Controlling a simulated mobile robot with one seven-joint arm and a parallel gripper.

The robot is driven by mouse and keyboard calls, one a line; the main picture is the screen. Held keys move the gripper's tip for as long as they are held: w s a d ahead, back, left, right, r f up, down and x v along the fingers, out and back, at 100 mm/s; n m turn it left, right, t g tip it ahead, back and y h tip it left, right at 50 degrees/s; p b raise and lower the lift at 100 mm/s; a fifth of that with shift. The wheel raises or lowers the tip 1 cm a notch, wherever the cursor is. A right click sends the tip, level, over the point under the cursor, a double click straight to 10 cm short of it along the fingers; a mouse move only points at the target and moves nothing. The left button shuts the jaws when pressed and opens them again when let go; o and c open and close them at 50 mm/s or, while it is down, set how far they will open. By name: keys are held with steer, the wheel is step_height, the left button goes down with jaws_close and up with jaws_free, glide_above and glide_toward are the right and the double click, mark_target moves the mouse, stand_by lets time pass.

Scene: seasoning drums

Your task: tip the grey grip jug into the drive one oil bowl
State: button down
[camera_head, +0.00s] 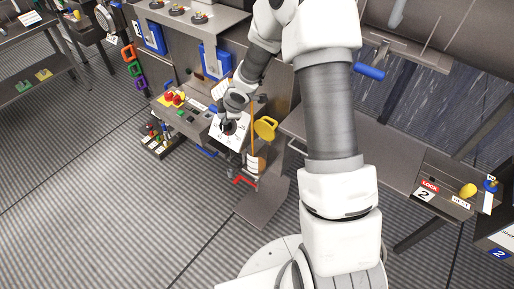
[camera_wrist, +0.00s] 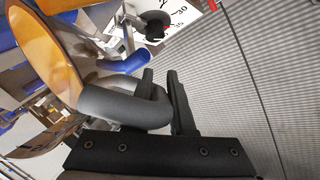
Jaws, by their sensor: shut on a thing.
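The grey grip jug shows in the wrist view by its thick grey handle (camera_wrist: 115,107). My gripper (camera_wrist: 162,80) is shut on this handle, with the dark fingers on either side of it. A large amber-orange rounded surface (camera_wrist: 45,35) with a pale metallic rim lies at the left beside the handle. It looks like the jug's body or contents, cut off by the picture edge. In the head view my gripper (camera_head: 229,117) is small, over the bench by a white dial, and the jug cannot be made out there. I cannot pick out the drive one oil bowl for certain.
A white dial plate (camera_head: 226,133) stands just below my gripper. A yellow handle-shaped thing (camera_head: 265,128) is close to its right. A blue curved handle (camera_wrist: 127,64) lies just beyond the fingers. Open striped floor (camera_head: 100,220) lies in front.

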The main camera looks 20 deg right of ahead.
steer(key=shift+w+a+f+t+y+b, duration=0.4)
steer(key=shift+t+y+b, duration=0.45)
steer(key=shift+b, duration=1.8)
steer(key=shift+w+a+f+t+y+b, duration=0.35)
steer(key=shift+t+y+b, duration=0.5)
steer(key=shift+b, duration=1.8)
stand_by(1.2)
steer(key=shift+a+t+b, duration=0.1)
steer(key=shift+t+b, duration=0.3)
steer(key=shift+b, duration=0.15)
steer(key=shift+f+b, duration=0.1)
steer(key=shift+b, duration=0.5)
stand_by(0.3)
